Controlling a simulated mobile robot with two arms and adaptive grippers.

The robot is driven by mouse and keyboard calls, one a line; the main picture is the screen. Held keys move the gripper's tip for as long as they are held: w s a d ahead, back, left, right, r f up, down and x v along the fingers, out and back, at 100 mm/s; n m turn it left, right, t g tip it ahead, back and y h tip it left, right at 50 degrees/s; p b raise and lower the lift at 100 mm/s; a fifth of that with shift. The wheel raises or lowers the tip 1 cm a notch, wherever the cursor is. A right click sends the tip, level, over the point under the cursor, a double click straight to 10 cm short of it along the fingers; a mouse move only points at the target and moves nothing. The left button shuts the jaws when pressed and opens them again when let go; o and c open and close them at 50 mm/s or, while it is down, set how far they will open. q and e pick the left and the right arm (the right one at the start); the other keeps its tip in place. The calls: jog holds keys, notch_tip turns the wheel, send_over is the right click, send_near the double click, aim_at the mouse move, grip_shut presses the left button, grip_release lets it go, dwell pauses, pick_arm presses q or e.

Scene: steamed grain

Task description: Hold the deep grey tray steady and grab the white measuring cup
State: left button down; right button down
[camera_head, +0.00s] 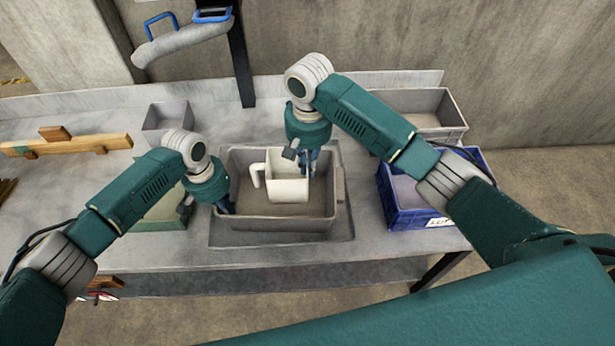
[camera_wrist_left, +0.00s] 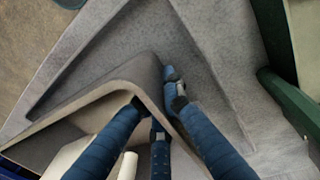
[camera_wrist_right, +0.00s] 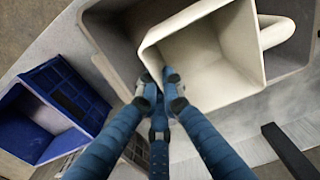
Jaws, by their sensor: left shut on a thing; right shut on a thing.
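The deep grey tray (camera_head: 270,222) lies in a shallow recess in the middle of the workbench. The white measuring cup (camera_head: 288,190) is upright inside it, its handle to the left. My left gripper (camera_head: 226,207) is shut on the tray's left wall; in the left wrist view its blue fingers straddle the tray rim (camera_wrist_left: 142,76). My right gripper (camera_head: 308,170) is shut on the cup's right wall. In the right wrist view its fingers (camera_wrist_right: 163,92) pinch the rim of the cup (camera_wrist_right: 215,60). I cannot tell whether the cup touches the tray floor.
A blue crate (camera_head: 399,217) stands to the right, with a long grey bin (camera_head: 445,134) behind it. A small grey bin (camera_head: 153,124) and a green container (camera_head: 160,222) stand left. Wooden pieces (camera_head: 70,146) lie at the far left.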

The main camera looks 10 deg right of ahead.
pick_arm(q)
jog(key=c, duration=1.8)
grip_release()
pick_arm(e)
notch_tip(320, 180, up, 3)
jog(key=shift+f, duration=0.2)
